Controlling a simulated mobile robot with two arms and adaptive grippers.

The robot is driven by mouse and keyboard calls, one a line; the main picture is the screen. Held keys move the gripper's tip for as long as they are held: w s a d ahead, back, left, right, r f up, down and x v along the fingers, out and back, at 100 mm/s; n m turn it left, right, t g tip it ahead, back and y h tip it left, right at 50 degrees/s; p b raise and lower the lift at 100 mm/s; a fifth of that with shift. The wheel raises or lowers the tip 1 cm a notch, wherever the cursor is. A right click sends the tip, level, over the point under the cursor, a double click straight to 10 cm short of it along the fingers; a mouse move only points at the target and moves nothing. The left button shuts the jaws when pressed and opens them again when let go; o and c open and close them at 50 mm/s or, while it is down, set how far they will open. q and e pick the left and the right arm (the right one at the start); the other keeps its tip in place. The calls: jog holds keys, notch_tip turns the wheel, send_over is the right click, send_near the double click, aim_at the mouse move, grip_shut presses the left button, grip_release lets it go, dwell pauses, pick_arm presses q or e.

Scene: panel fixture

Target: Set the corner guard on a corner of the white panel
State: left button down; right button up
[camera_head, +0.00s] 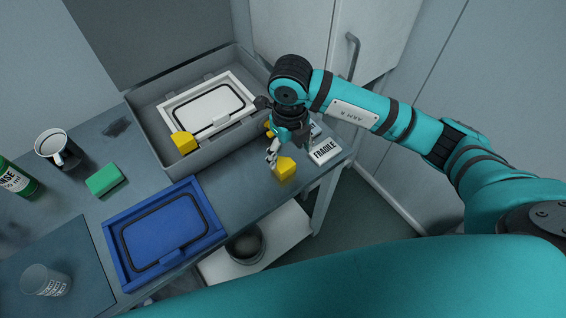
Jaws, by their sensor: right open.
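The white panel (168,110) lies in a grey tray (141,127) at the back of the table. It has a black rectangular outline on its face. One yellow corner guard (183,142) is at the panel's near left corner. Another yellow corner guard (285,168) sits on the table near its right edge. My right gripper (273,158) is open, just left of this guard and close to it; I cannot tell whether they touch. A bit of yellow (268,127) shows beside the gripper, mostly hidden by it. My left gripper is not in view.
A blue panel (128,262) lies at the front of the table. A green sponge (104,179), a mug (55,146), a green bottle (18,180) and a clear glass (46,281) stand at left. A box marked FRAGILE (325,152) is right of the gripper.

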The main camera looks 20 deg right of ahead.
aim_at(289, 169)
notch_tip(289, 169, down, 4)
jog(key=shift+f+p, duration=0.1)
jog(key=shift+p, duration=0.2)
notch_tip(289, 169, down, 4)
jog(key=shift+s+d+f+p, duration=0.1)
jog(key=shift+s+p, duration=0.05)
jog(key=shift+p, duration=0.7)
jog(key=shift+f, duration=0.55)
jog(key=c, duration=1)
jog(key=shift+r, duration=0.1)
jog(key=shift+r, duration=0.45)
jog(key=shift+s+a+r+b, duration=0.15)
jog(key=shift+s+r+b, duration=0.1)
jog(key=shift+r+b, duration=0.3)
jog(key=shift+s+a+r+b, duration=0.1)
jog(key=shift+s+r+b, duration=0.15)
jog(key=shift+r, duration=0.35)
jog(key=s+a+r+b, duration=0.1)
jog(key=s+a, duration=0.1)
jog(key=s, duration=0.5)
jog(key=s+a+b, duration=0.2)
jog(key=s+a, duration=0.1)
jog(key=s, duration=0.4)
jog(key=shift+r, duration=0.35)
